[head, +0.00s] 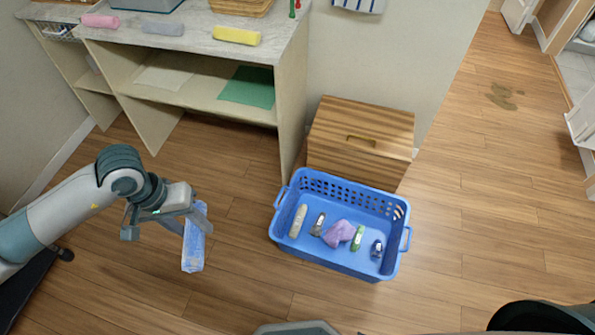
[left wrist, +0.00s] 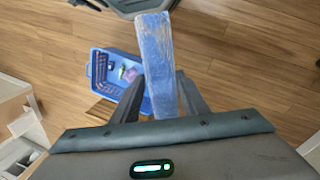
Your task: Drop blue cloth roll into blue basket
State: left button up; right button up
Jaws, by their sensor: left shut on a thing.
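The blue cloth roll (head: 193,240) is held by my left gripper (head: 188,217), to the left of the basket and apart from it. The roll hangs down in the head view. In the left wrist view the roll (left wrist: 158,62) sits between the two fingers of my left gripper (left wrist: 158,98), which is shut on it. The blue basket (head: 330,263) stands on the wooden floor and holds several small items, among them a purple cloth. The basket also shows in the left wrist view (left wrist: 97,68), partly hidden by the roll and a finger. My right gripper is not in view.
A wooden box (head: 360,130) stands right behind the basket. A shelf unit (head: 200,95) stands at the back left, with pink (head: 100,21), grey (head: 162,28) and yellow (head: 236,36) rolls on top and a green cloth (head: 248,87) inside. Floor between roll and basket is clear.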

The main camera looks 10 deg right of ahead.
aim_at(314, 217)
jog(key=l, duration=2)
jog(key=i+l, duration=0.1)
jog(key=l, duration=0.25)
jog(key=i+l, duration=0.1)
jog(key=l, duration=0.25)
jog(key=i+l, duration=0.1)
jog(key=l, duration=0.25)
